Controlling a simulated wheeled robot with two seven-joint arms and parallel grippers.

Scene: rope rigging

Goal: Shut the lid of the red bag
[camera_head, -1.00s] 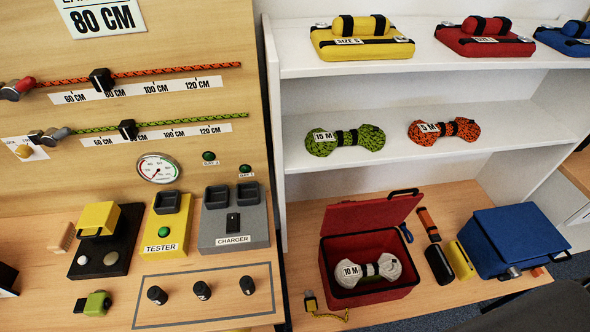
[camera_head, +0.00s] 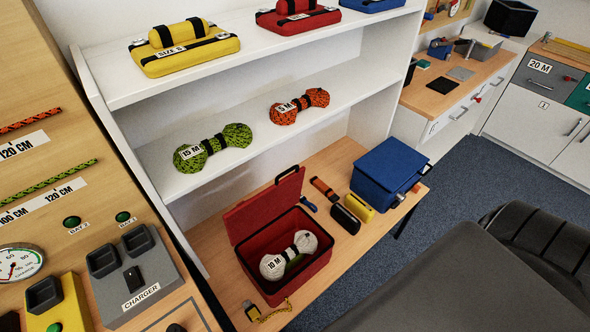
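The red bag (camera_head: 312,262) stands on the wooden bench below the white shelves. Its lid (camera_head: 264,208) is open, tilted up and back toward the shelf, with a dark handle on its top edge. Inside the bag lies a white rope bundle (camera_head: 302,242) with a dark band and a "10 M" label. Neither of my grippers shows in the head view.
A blue box (camera_head: 388,168), a yellow item (camera_head: 358,207), a black item (camera_head: 345,219) and an orange strap (camera_head: 325,189) lie right of the bag. A small yellow tag with cord (camera_head: 252,311) lies at its front left. Rope bundles sit on the shelf (camera_head: 250,165) above.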

